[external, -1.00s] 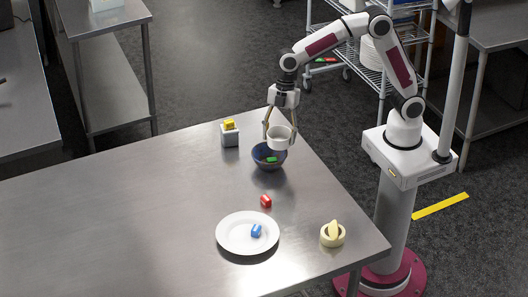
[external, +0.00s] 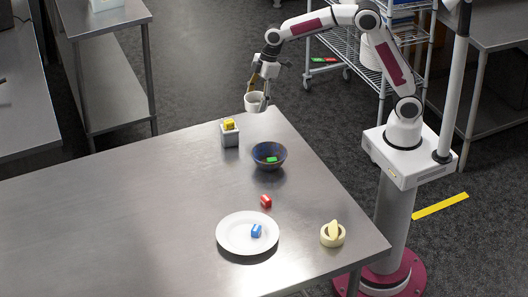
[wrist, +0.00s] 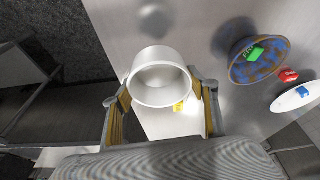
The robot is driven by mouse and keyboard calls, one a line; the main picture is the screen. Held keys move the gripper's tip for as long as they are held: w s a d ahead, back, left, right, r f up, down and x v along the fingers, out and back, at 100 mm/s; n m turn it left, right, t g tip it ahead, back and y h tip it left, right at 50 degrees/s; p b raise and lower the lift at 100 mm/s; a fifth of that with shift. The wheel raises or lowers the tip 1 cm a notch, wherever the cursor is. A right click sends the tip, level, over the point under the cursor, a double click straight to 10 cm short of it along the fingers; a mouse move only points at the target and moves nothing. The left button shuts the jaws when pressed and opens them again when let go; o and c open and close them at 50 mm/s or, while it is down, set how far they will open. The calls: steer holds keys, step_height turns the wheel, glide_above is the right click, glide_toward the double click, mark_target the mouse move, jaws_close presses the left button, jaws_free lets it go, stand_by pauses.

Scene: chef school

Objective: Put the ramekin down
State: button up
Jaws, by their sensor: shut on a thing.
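The white ramekin (external: 255,102) is held in my gripper (external: 257,92), above the far corner of the steel table (external: 130,215). My gripper is shut on it, and the ramekin is tilted a little in the external view. In the wrist view the ramekin (wrist: 160,78) sits between the two fingers of my gripper (wrist: 160,92), its opening facing the camera. It looks empty.
A blue bowl (external: 269,164) holds a green block (external: 271,159). The table's left is clear.

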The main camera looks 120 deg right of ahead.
steer(key=shift+w+d+r+m, duration=0.1)
steer(key=shift+d+r+m, duration=0.05)
steer(key=shift+m, duration=0.35)
steer(key=shift+f, duration=3.15)
steer(key=shift+f, duration=1.9)
steer(key=shift+f, duration=0.1)
steer(key=o, duration=1.2)
steer(key=shift+o, duration=0.2)
